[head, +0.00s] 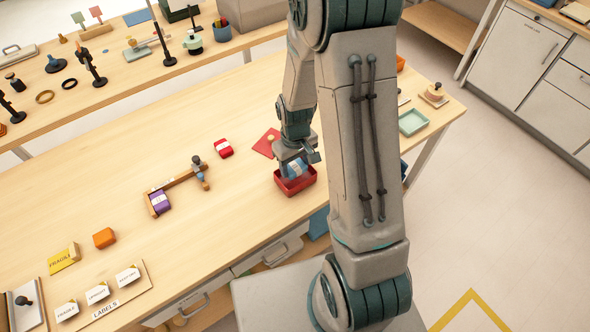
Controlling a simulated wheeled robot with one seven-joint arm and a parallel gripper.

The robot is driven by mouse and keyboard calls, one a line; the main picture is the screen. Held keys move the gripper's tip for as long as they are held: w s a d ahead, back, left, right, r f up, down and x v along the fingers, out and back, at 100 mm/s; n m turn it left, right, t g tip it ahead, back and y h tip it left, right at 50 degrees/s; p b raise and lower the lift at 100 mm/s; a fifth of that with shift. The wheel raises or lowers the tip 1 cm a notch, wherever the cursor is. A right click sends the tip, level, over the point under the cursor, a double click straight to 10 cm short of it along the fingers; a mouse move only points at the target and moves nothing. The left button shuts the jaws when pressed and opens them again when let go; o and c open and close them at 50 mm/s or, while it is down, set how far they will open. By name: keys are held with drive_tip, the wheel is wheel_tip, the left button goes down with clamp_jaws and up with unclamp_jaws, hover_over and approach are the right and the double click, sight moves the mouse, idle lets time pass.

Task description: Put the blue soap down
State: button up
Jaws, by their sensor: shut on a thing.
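The blue soap (297,169) has a pale band around it and shows at the red tray (294,189). My gripper (295,160) points down over the tray and is shut on the soap. The soap is inside the tray's outline, low at its rim. I cannot tell whether it touches the tray's floor. My arm hides part of the table to the right of the tray.
A red flat piece (267,144) lies just behind the tray. A red wrapped block (223,148) and a wooden frame with a purple wrapped block (160,202) lie to the left. A pale green tray (413,122) is at the right.

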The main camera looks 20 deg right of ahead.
sight(295, 166)
drive_tip(key=shift+f+p, duration=0.35)
drive_tip(key=shift+f, duration=1.55)
drive_tip(key=shift+f+b, duration=0.3)
drive_tip(key=o, duration=0.7)
drive_tip(key=shift+r, duration=0.1)
drive_tip(key=shift+o, duration=0.2)
